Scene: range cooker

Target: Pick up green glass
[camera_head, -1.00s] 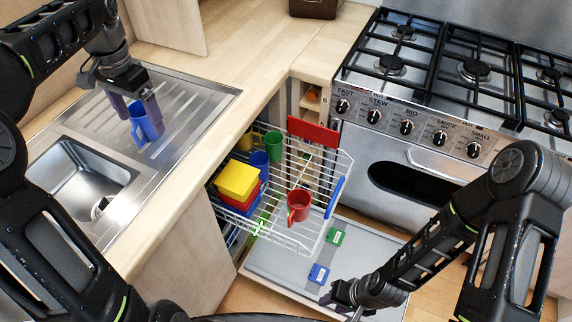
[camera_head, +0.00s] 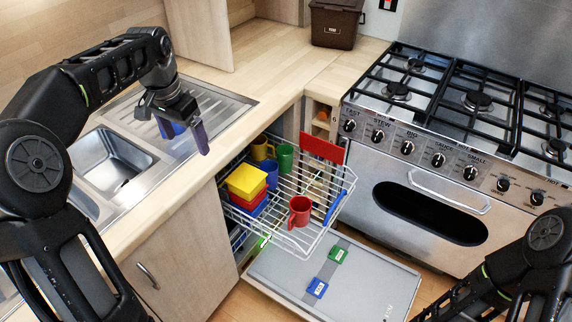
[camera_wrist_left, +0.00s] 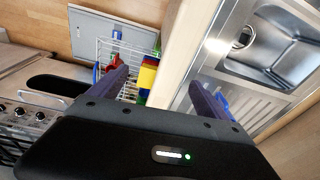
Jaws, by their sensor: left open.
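My left gripper (camera_head: 186,138) is open above the edge of the sink's drainboard, to the left of the rack and apart from the green glass. A blue cup (camera_head: 172,129) is on the drainboard behind its fingers, partly hidden by them. My right arm shows at the lower right, but its gripper is out of view.
The open dishwasher door (camera_head: 375,285) lies below. The range cooker (camera_head: 440,195) stands right, the sink (camera_head: 115,160) left.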

